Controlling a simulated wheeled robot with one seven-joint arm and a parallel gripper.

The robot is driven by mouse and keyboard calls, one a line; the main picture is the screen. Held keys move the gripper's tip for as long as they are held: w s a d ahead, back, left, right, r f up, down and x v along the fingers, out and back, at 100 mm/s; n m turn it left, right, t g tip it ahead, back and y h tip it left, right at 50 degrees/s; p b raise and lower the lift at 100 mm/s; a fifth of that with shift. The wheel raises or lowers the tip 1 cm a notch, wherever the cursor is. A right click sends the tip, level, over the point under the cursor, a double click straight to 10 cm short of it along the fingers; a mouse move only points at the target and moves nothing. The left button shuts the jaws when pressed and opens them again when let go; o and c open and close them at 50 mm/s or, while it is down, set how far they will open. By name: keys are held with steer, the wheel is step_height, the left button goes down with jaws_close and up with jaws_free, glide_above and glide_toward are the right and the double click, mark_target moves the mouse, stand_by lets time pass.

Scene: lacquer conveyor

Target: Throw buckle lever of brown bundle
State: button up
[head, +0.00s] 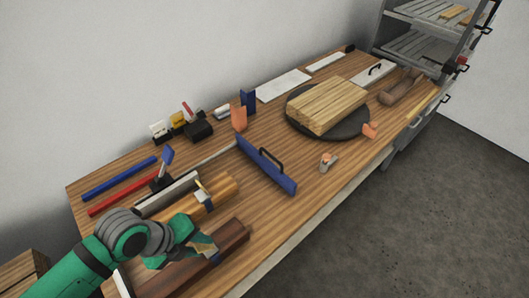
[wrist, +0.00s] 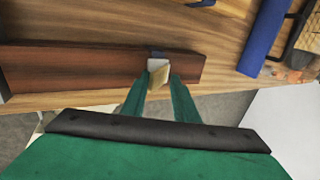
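The brown bundle (head: 232,235) is a dark reddish-brown block at the front left of the table. In the wrist view the brown bundle (wrist: 80,67) runs across the picture, with a dark strap (wrist: 157,53) over it. The buckle lever (wrist: 163,74), a small pale tan plate, sits at the strap on the near side. My gripper (wrist: 158,80) is at the buckle, its two green fingers apart on either side of the lever. A gap seems to show beside the lever; contact cannot be made out. In the head view my gripper (head: 203,248) partly hides the buckle.
A lighter orange-brown bundle (head: 222,190) with its own buckle lies just behind. A blue board with a black handle (head: 266,164) stands to the right. A wood stack (head: 326,104) rests on a dark round plate (head: 352,126). The table's front edge is close.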

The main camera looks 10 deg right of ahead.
mark_target(197, 248)
steer(key=shift+w+d+r+g+y, duration=0.1)
steer(key=shift+w+d+g+y, duration=0.15)
steer(key=shift+y, duration=0.25)
steer(key=shift+w+d+r+g+y, duration=0.1)
steer(key=shift+d+g+y, duration=0.1)
steer(key=shift+g+y, duration=0.25)
steer(key=d+v, duration=0.1)
steer(key=v, duration=1)
steer(key=w+d+r+t+h, duration=0.3)
steer(key=w+d+r, duration=0.2)
steer(key=d, duration=0.4)
steer(key=w+d+r+n+t+h, duration=0.1)
steer(key=w+d+r+t+h, duration=0.2)
steer(key=w+d, duration=0.3)
steer(key=shift+w+d+r+h, duration=0.4)
steer(key=shift+d+r+h, duration=0.35)
steer(key=shift+d, duration=1.2)
steer(key=shift+r, duration=0.1)
